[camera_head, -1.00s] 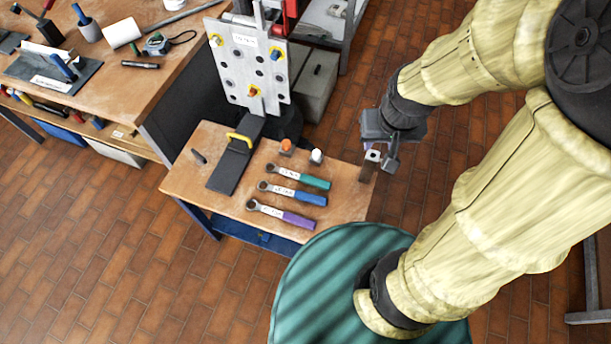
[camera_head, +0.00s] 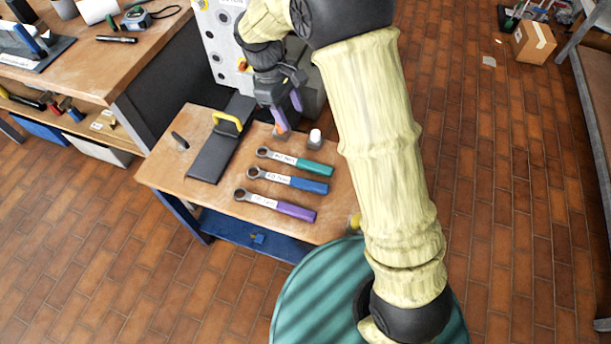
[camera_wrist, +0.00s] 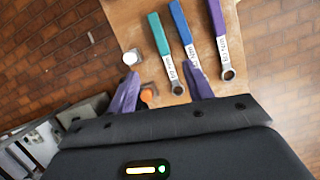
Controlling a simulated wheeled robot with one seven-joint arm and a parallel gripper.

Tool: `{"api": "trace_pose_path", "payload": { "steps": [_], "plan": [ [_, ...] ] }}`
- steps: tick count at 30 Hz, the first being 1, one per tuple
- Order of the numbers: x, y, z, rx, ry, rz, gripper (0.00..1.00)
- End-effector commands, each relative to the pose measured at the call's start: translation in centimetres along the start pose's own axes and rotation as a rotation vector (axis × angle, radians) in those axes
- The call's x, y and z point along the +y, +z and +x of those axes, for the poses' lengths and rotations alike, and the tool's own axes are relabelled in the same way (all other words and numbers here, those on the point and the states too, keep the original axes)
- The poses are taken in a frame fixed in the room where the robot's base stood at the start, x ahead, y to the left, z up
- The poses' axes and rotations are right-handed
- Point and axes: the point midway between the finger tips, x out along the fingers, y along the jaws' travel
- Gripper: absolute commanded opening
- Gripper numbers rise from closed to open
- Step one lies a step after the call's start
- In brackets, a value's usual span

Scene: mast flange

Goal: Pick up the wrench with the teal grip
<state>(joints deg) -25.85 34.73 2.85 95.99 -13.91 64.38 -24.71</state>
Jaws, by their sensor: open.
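The wrench with the teal grip (camera_head: 312,167) lies on the small wooden table, farthest back of three wrenches. In the wrist view its teal grip (camera_wrist: 158,33) points up the picture, and its ring end is at the lower right near a finger. My gripper (camera_head: 288,115) is open above the back of the table, behind the teal wrench. In the wrist view its two purple fingers (camera_wrist: 162,90) are spread and hold nothing. The blue-grip wrench (camera_head: 305,184) and the purple-grip wrench (camera_head: 294,210) lie in front of the teal one.
A white-capped bottle (camera_head: 314,139) stands behind the teal grip. An orange-capped bottle (camera_wrist: 149,96) shows between my fingers. A black plate with a yellow handle (camera_head: 229,124) lies left of the wrenches, and an upright metal flange plate (camera_head: 217,40) stands behind. The table's front edge is clear.

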Motion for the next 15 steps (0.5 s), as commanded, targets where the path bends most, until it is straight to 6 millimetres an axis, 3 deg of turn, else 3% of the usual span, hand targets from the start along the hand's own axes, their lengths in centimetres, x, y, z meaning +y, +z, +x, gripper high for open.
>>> {"api": "trace_pose_path", "payload": {
  "steps": [1,4,15],
  "plan": [
    [-0.4,-2.0,1.7,-0.027,0.008,-0.052,0.51],
    [-0.9,-3.7,2.2,-0.063,0.017,-0.115,0.51],
    [-1.1,-4.1,1.9,-0.080,0.020,-0.139,0.51]
  ]
}}
